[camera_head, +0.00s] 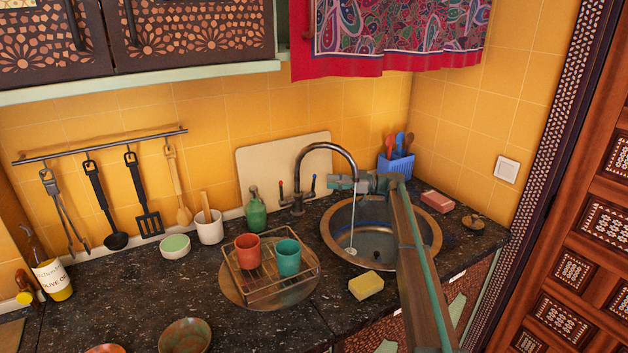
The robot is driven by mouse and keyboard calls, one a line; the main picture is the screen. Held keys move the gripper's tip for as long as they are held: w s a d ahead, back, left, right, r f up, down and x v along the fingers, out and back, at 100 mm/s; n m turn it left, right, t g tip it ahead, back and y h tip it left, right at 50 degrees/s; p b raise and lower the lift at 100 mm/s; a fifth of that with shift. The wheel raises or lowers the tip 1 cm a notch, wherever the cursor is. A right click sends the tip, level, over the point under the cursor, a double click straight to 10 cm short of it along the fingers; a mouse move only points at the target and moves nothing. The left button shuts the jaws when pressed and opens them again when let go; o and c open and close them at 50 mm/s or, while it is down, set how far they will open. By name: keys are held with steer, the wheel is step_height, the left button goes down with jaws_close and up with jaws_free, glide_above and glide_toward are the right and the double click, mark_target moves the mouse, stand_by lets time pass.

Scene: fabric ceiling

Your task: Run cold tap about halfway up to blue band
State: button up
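The dark tap (299,192) stands behind the sink, its curved spout arching over the round metal basin (327,233). A red-tipped lever (281,189) is on its left and a blue-tipped lever (313,184) on its right. A thin pale stream of water (353,228) runs from the spout into the basin. A faint blue band (372,224) shows inside the basin wall, partly behind the stream and my arm. My gripper (331,184) points left, just right of the blue-tipped lever; contact and finger opening are too small to tell. The water level is unclear.
A yellow sponge (366,285) lies in front of the basin. A wire rack (272,292) with red (248,251) and teal (287,257) cups stands left. A green bottle (255,212) is behind it. A blue utensil holder (396,167) and pink soap (437,201) are at right.

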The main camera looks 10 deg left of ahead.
mark_target(314, 180)
steer(key=a+p, duration=0.2)
steer(key=a, duration=0.5)
steer(key=shift+s+a, duration=0.15)
jaws_close()
